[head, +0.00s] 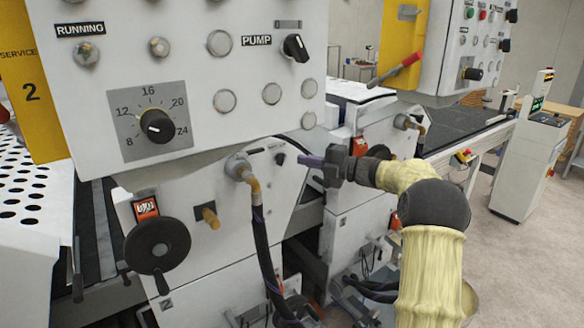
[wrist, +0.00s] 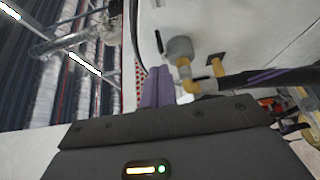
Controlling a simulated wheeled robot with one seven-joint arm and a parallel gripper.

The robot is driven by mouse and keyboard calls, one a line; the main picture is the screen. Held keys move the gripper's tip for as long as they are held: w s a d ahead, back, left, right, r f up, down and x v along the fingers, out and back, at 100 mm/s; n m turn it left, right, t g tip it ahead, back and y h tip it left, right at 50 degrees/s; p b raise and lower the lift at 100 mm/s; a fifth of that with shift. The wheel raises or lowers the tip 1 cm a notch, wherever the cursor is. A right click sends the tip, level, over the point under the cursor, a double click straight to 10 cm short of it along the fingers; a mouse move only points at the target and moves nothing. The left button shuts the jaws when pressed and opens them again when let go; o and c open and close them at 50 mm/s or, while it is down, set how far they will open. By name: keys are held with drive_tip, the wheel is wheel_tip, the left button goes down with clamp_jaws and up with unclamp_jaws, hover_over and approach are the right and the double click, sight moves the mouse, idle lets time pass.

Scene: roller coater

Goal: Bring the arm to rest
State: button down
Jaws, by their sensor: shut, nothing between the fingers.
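My arm, in a pale yellow cover, rises at the right of the head view and bends left toward the machine. My gripper (head: 308,161) points left, in front of the white roller coater (head: 215,215), below its control panel. The purple fingers are together with nothing between them. In the wrist view, the gripper fingers (wrist: 157,88) lie side by side, pointing at the white machine side. I cannot tell the exact gap between the fingertips and the machine.
A control panel (head: 130,70) with a black dial and pump switch hangs above left. A black handwheel (head: 157,245) and a hose with a brass elbow (head: 250,182) stick out from the machine. A second panel (head: 455,50) stands at upper right. Floor (head: 515,270) is clear at right.

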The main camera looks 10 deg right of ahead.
drive_tip(key=shift+s+d, duration=0.3)
drive_tip(key=shift+d, duration=0.1)
drive_tip(key=shift+s, duration=0.1)
